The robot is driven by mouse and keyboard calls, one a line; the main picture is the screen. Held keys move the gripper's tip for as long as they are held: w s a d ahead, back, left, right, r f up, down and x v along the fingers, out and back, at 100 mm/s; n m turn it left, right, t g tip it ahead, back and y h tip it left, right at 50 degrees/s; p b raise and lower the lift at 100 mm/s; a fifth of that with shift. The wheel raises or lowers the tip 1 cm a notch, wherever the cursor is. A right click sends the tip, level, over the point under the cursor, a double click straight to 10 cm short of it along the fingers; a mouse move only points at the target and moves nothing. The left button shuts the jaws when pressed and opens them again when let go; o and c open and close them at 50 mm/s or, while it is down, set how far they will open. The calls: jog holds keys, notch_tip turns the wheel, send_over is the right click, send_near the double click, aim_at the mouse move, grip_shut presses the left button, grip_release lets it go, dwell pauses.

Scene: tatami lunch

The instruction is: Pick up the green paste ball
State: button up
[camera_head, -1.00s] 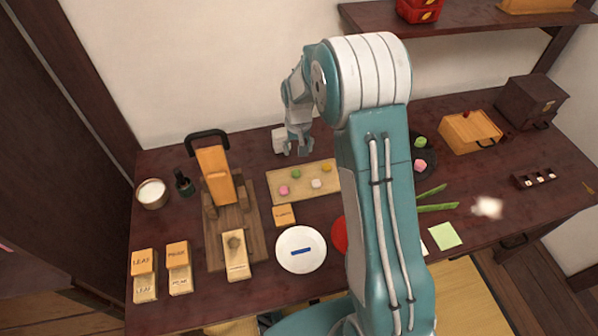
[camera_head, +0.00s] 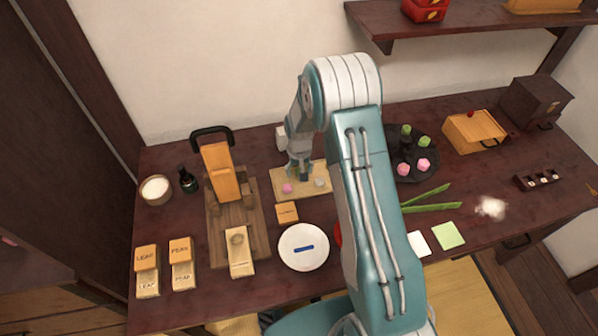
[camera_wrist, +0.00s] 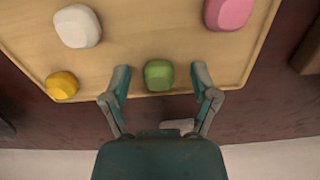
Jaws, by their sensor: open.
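The green paste ball (camera_wrist: 159,75) lies on a light wooden tray (camera_wrist: 150,25) near its edge, between my open fingers in the wrist view. My gripper (camera_wrist: 161,80) has one finger on each side of it, with a gap to each. A white ball (camera_wrist: 77,26), a yellow ball (camera_wrist: 61,86) and a pink ball (camera_wrist: 229,12) lie on the same tray. In the head view my gripper (camera_head: 302,172) is low over the tray (camera_head: 300,192) and hides the green and yellow balls. The pink ball (camera_head: 287,188) and white ball (camera_head: 319,182) show there.
A dark round plate (camera_head: 424,147) with green and pink pieces stands right of my arm. A wooden press (camera_head: 222,172) is left of the tray. A white plate (camera_head: 304,262) with a blue strip and a small wooden block (camera_head: 287,213) lie in front of it.

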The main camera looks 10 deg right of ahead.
jog(key=c, duration=0.9)
